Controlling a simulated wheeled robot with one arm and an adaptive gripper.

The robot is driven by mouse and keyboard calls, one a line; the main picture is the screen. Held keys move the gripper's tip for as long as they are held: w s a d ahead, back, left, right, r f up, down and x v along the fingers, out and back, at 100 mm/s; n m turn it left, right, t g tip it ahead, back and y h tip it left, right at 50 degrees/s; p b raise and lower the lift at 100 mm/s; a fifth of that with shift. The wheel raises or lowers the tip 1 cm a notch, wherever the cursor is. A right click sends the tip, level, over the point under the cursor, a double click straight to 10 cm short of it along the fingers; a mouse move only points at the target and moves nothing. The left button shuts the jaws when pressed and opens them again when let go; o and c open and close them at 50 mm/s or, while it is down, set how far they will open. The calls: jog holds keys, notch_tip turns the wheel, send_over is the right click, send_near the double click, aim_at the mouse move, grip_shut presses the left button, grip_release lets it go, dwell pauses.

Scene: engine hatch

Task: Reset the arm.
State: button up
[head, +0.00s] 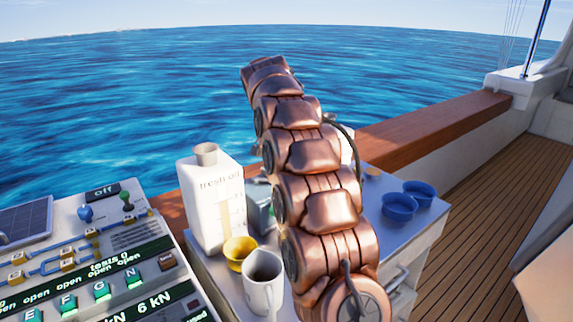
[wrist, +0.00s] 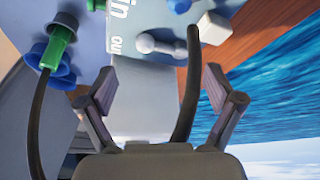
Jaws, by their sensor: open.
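My copper-coloured arm (head: 315,190) rises upright in the middle of the head view, in front of the counter and the sea. My gripper (wrist: 160,85) shows in the wrist view with its two dark fingers spread apart and nothing between them. Beyond the fingers is a pale grey surface with partly cut-off lettering. A dark cable crosses in front of the right finger's side. In the head view I cannot make out the gripper's fingers.
A white "fresh oil" canister (head: 212,205), a yellow cup (head: 239,252) and a white mug (head: 262,282) stand left of my arm. Blue bowls (head: 399,207) sit to its right. A control panel (head: 95,260) fills the lower left. The wooden deck (head: 485,215) at right is clear.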

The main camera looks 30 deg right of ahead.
jog(key=shift+s+a+r, duration=0.15)
jog(key=shift+a+r, duration=0.05)
jog(key=shift+r, duration=0.35)
